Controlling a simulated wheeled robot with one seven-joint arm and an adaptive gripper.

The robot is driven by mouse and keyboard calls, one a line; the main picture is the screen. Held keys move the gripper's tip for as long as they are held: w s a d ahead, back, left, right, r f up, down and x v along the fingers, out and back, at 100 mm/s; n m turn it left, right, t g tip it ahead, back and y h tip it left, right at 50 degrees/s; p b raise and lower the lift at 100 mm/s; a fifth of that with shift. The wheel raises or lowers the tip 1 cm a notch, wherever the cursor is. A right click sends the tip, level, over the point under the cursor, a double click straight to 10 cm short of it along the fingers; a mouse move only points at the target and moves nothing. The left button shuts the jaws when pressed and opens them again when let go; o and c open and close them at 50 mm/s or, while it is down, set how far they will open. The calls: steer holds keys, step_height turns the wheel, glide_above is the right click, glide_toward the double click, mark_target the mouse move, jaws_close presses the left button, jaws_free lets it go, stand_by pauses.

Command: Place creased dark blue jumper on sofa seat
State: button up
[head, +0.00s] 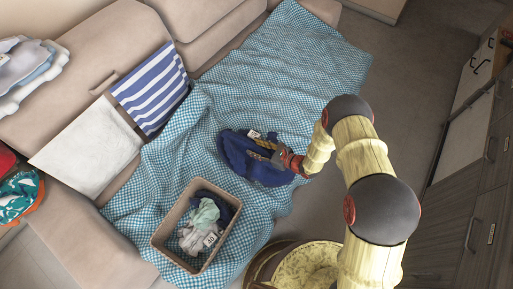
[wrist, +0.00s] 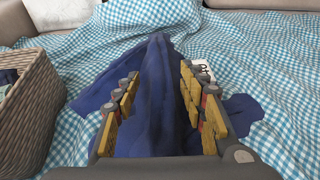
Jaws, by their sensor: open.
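The creased dark blue jumper (head: 238,158) lies crumpled on the blue-and-white checked blanket (head: 300,70) that covers the sofa seat. In the wrist view the jumper (wrist: 155,115) runs as a raised fold between my fingers and spreads out on both sides below them. My gripper (head: 264,147) is at the jumper, over its upper right part. In the wrist view my gripper (wrist: 160,78) is open, with one finger on each side of the fold. I cannot tell whether the fingers touch the cloth. A white label or tag (wrist: 203,70) shows beside the right finger.
A woven basket (head: 165,243) with dark and pale clothes stands left of the jumper; its wall (wrist: 38,110) also shows close in the wrist view.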

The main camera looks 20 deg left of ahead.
steer(key=shift+r, duration=0.1)
steer(key=shift+d+r, duration=0.15)
steer(key=p+v, duration=0.3)
steer(key=v, duration=0.8)
steer(key=shift+s+d, duration=0.2)
steer(key=shift+d, duration=0.15)
steer(key=s+d+r+n+g+h, duration=0.15)
steer(key=r+n, duration=0.45)
steer(key=r, duration=0.9)
steer(key=s+d+r+n+g+h, duration=0.1)
steer(key=s+d+r+n+g, duration=0.15)
steer(key=r+n, duration=0.75)
steer(key=s+d+r+n+t+h, duration=0.2)
steer(key=s+d+r+h, duration=0.3)
steer(key=d+r, duration=0.6)
steer(key=s+d+r+n+t+h, duration=0.3)
steer(key=s+d+r+t+h, duration=0.1)
steer(key=s+d+r, duration=0.5)
step_height(320, 180, up, 4)
steer(key=shift+d+f+h, duration=0.2)
steer(key=shift+d+h, duration=0.45)
steer(key=shift+d, duration=0.55)
